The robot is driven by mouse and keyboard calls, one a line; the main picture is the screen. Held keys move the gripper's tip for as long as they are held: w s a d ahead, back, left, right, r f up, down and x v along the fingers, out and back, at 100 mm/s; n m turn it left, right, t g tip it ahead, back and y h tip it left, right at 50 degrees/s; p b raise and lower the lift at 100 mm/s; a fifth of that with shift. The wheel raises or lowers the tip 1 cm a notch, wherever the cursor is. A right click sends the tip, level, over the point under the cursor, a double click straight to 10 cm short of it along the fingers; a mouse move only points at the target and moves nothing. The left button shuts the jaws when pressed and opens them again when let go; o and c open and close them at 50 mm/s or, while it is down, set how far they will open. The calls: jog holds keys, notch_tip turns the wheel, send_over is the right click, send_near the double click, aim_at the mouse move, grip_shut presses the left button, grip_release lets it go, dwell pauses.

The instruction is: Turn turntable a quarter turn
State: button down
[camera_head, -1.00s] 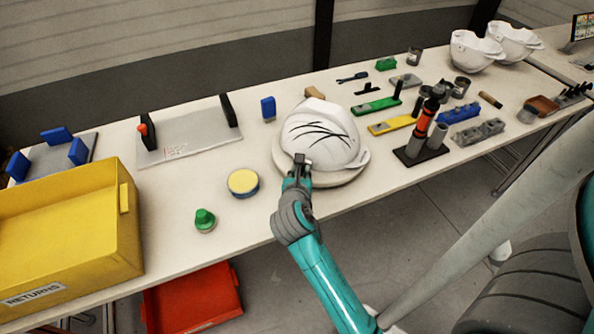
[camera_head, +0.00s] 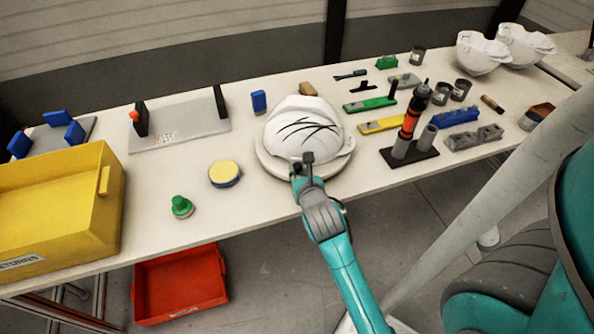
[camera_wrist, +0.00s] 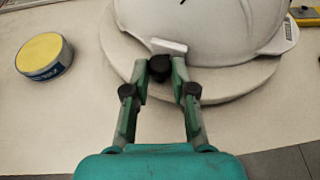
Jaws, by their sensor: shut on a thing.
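The round beige turntable (camera_head: 268,163) stands near the table's front edge and bears a white helmet shell (camera_head: 300,112) with dark curved lines on it. My gripper (camera_head: 303,163) is at the turntable's near rim, in front of the helmet. In the wrist view my gripper (camera_wrist: 161,68) is shut on a small black knob (camera_wrist: 160,66) at the turntable's rim (camera_wrist: 215,88). A pale block (camera_wrist: 169,46) shows just beyond the knob, against the helmet. The fingers hide part of the knob.
A yellow-topped round tin (camera_head: 225,173) and a green-knobbed piece (camera_head: 181,206) lie left of the turntable. An upright orange-and-black tool in a black stand (camera_head: 410,155) is at right. A yellow bin (camera_head: 60,205) fills the left end. Bare table lies before the tin.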

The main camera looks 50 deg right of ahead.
jog(key=shift+s+d, duration=0.2)
dwell(0.4)
jog(key=c, duration=1)
grip_release()
jog(key=shift+o, duration=0.2)
jog(key=v, duration=0.7)
jog(key=shift+s, duration=0.2)
jog(key=shift+c, duration=0.2)
